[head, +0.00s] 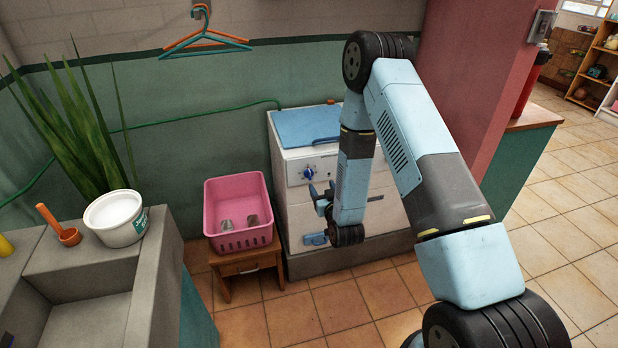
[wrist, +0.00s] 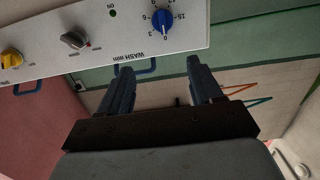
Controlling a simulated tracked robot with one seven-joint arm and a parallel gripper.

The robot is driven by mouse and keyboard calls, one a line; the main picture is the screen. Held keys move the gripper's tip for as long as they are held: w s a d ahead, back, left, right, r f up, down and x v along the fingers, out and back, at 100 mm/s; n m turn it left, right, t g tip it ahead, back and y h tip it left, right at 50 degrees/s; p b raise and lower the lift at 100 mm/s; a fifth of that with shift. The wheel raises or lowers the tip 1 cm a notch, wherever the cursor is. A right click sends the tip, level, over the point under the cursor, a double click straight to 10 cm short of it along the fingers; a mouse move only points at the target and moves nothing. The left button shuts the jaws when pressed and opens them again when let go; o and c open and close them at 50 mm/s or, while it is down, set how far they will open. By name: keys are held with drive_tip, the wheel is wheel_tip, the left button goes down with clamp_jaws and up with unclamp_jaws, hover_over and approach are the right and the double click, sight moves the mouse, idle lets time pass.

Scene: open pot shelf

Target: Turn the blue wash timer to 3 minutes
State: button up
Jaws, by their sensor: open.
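The blue wash timer (head: 308,173) is a round knob on the front panel of a white washing machine (head: 302,215). In the wrist view the timer (wrist: 162,20) shows at the top, beside the upside-down WASH min lettering, with 0, 3, 6 and 15 printed around it. Its white mark appears to point at 0. My gripper (head: 321,192) is just below and right of the timer in the head view. In the wrist view my gripper (wrist: 159,66) has its two dark fingers wide apart and empty, with the timer beyond the fingertips, not touched.
A grey knob (wrist: 74,40) and a yellow knob (wrist: 12,58) share the panel. A blue lid (head: 307,126) tops the machine. A pink basket (head: 240,240) on a wooden stool (head: 249,268) stands close left. A red wall (head: 467,75) stands right.

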sight(310, 175)
drive_tip(key=shift+t, duration=0.4)
drive_tip(key=w+a+f, duration=0.1)
drive_tip(key=w, duration=0.2)
drive_tip(key=w+a+f, duration=0.1)
drive_tip(key=w, duration=0.3)
drive_tip(key=w+a+f, duration=0.1)
drive_tip(key=w+a, duration=0.1)
drive_tip(key=w, duration=0.1)
drive_tip(key=shift+w+a+f, duration=0.1)
drive_tip(key=shift+w, duration=0.3)
drive_tip(key=c, duration=1)
drive_tip(key=shift+s+a, duration=0.1)
drive_tip(key=shift+a, duration=0.3)
drive_tip(key=shift+d+m, duration=0.3)
drive_tip(key=shift+d, duration=0.05)
